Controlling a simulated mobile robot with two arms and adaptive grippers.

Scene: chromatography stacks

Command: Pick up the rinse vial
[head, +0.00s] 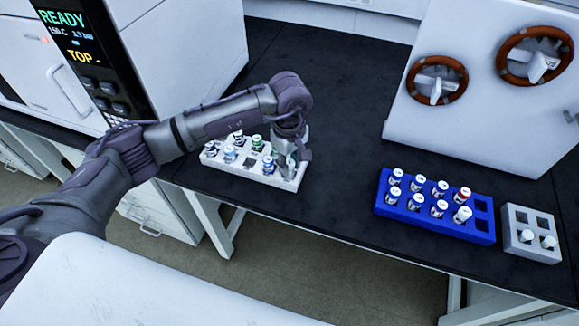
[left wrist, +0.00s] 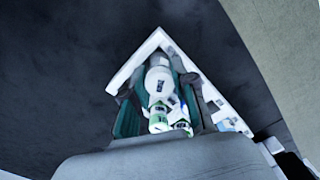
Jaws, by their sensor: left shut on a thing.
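My left gripper (head: 287,163) reaches down at the right end of the white vial rack (head: 255,176) in the head view. It is shut on a white-capped vial, which shows between the fingers in the left wrist view (left wrist: 158,80). The rack's corner rim (left wrist: 135,62) lies around it there. The fingers hide most of this vial in the head view, and I cannot read its label or tell whether it is clear of its slot. Several other vials (head: 230,154) stand in the rack to the left. My right gripper is not in view.
A blue rack (head: 430,220) with several capped vials, one red-topped, stands to the right. A small grey rack (head: 530,250) with two vials is beside it. Instruments (head: 190,50) and a white cabinet with two round ports (head: 480,110) flank clear black bench.

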